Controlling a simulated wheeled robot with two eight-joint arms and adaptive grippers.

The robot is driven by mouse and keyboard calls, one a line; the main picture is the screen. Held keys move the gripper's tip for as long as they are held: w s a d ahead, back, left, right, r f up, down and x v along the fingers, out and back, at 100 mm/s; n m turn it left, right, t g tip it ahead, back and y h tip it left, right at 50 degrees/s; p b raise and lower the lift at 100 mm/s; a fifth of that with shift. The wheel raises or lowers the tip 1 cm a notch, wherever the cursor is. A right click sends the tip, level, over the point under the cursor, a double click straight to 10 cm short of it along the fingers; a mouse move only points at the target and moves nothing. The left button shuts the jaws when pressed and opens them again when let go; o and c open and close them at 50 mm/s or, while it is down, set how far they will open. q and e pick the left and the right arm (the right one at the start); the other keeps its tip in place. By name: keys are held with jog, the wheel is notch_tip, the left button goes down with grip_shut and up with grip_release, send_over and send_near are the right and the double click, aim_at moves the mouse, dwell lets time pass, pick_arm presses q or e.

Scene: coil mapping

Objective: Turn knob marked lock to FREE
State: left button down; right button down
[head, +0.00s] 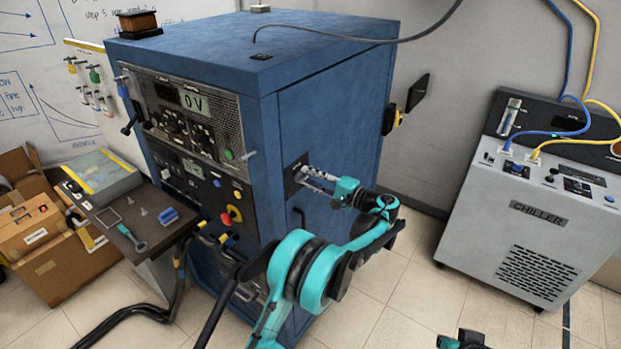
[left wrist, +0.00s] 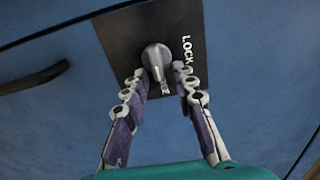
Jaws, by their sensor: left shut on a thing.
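The lock knob (left wrist: 156,56) is a silver metal knob with a narrow handle. It sits on a dark plate (left wrist: 115,35) marked LOCK on the side of the blue cabinet (head: 330,120). My left gripper (head: 306,174) reaches that side panel from the right. In the left wrist view its two fingers (left wrist: 160,78) are on either side of the knob, shut on it. The fingers hide part of the knob and plate in the head view. The word FREE cannot be seen.
A grey chiller (head: 540,220) with blue and yellow hoses stands at the right. A small side table (head: 140,215) with tools is at the cabinet's front left, near cardboard boxes (head: 60,255). A black handle (left wrist: 30,77) is beside the plate. Tiled floor lies open between cabinet and chiller.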

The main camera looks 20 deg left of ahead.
pick_arm(q)
jog(key=c, duration=1.6)
grip_release()
jog(key=v, duration=1.2)
